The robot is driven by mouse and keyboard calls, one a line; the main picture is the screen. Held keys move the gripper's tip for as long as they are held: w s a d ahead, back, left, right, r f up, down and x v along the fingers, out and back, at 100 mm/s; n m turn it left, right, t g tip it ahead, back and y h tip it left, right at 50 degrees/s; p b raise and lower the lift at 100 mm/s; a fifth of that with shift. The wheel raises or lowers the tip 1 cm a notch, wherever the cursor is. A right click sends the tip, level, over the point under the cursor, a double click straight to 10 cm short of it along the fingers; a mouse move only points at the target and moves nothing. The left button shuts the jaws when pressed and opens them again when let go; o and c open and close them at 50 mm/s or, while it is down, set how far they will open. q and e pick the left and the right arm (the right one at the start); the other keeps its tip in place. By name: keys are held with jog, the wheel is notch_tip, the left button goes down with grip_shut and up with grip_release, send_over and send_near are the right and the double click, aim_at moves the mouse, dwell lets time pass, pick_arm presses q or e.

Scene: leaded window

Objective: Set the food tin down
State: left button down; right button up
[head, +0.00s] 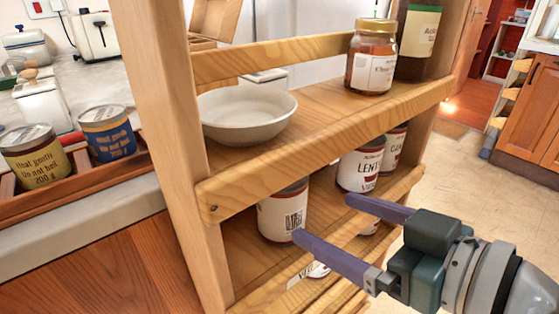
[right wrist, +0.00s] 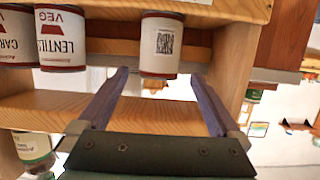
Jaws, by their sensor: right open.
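A food tin with a white label, a barcode and a dark red band (head: 283,213) stands upright on the shelf unit's lower board (head: 240,258). It also shows in the right wrist view (right wrist: 160,47), where the picture looks upside down. My right gripper (head: 323,217) is open and empty in front of the shelf. In the right wrist view its fingertips (right wrist: 159,74) point at the tin, one to each side, with the tin beyond them. I cannot tell whether either finger touches it. My left gripper is not in view.
A lentils tin (head: 360,168) and another tin (head: 393,148) stand right on the same board. The upper board holds a white bowl (head: 246,113), a jar (head: 371,58) and a dark bottle (head: 418,40). Wooden rails edge the boards. A tray (head: 78,187) with tins is at left.

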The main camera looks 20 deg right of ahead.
jog(key=s+a+f+g, duration=0.2)
jog(key=s+a+g, duration=0.25)
jog(key=s, duration=0.25)
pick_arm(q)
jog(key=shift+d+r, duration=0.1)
pick_arm(e)
jog(key=s+d+f+m+g+h, duration=0.1)
jog(key=s+d+g+h, duration=0.3)
jog(key=s, duration=0.5)
jog(key=shift+d+m+g+h, duration=0.45)
jog(key=shift+d+g, duration=0.4)
jog(key=shift+d, duration=0.3)
jog(key=shift+s, duration=0.1)
